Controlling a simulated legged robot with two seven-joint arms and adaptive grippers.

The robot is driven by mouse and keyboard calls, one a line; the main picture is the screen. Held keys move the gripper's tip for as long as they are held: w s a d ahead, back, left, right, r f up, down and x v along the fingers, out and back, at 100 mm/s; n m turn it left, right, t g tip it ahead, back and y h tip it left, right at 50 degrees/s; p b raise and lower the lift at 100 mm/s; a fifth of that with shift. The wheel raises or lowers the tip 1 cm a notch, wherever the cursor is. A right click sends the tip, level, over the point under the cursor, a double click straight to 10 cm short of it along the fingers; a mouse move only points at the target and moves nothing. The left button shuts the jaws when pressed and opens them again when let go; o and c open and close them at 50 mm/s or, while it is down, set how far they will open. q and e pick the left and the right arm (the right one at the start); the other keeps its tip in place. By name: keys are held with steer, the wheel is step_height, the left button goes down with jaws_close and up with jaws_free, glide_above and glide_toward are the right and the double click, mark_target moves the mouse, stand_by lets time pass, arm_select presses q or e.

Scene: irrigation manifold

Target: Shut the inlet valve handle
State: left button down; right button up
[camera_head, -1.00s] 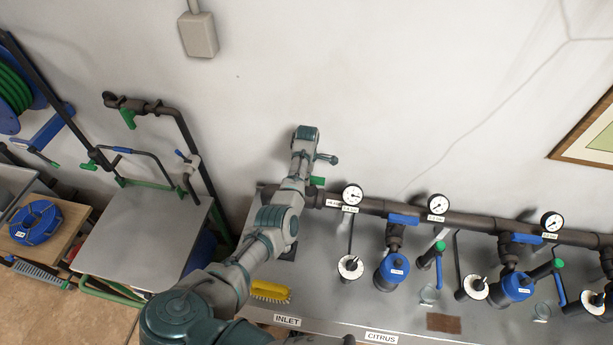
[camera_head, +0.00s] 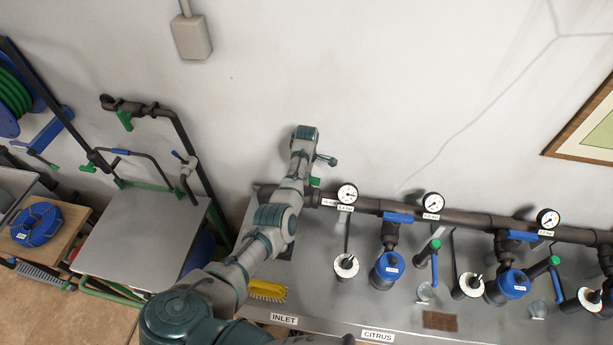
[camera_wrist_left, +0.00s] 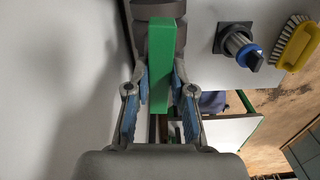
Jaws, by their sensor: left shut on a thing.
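The inlet valve handle is a green lever (camera_head: 315,182) at the left end of the dark manifold pipe, partly hidden behind my left arm in the head view. In the left wrist view the green handle (camera_wrist_left: 161,62) runs lengthwise between the two fingers, with the dark pipe (camera_wrist_left: 145,12) behind its far end. My left gripper (camera_head: 325,161) is at the handle; its fingers also show in the left wrist view (camera_wrist_left: 160,84), shut on the handle with one blue-padded finger on each side. My right gripper is not in view.
The metal bench (camera_head: 335,300) carries a yellow brush (camera_head: 267,290) near the INLET label (camera_head: 284,319). Pressure gauges (camera_head: 347,194), blue filters (camera_head: 387,270) and blue-handled valves (camera_head: 398,218) line the pipe to the right. The wall is close behind the gripper. A cart (camera_head: 150,240) stands left.

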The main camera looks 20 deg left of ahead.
arm_select(q)
steer(key=m, duration=0.3)
steer(key=shift+w+r+p, duration=0.1)
steer(key=shift+r+p, duration=0.1)
steer(key=shift+p, duration=0.1)
steer(key=m, duration=0.3)
steer(key=shift+a+m, duration=0.1)
steer(key=shift+m, duration=0.3)
steer(key=m, duration=0.4)
steer(key=shift+r+m, duration=0.1)
steer(key=shift+m, duration=0.2)
steer(key=m, duration=0.3)
steer(key=shift+w, duration=0.1)
steer(key=shift+m, duration=1.2)
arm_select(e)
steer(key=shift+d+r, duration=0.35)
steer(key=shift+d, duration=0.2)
arm_select(q)
steer(key=c, duration=1)
jaws_free()
steer(key=shift+f, duration=0.2)
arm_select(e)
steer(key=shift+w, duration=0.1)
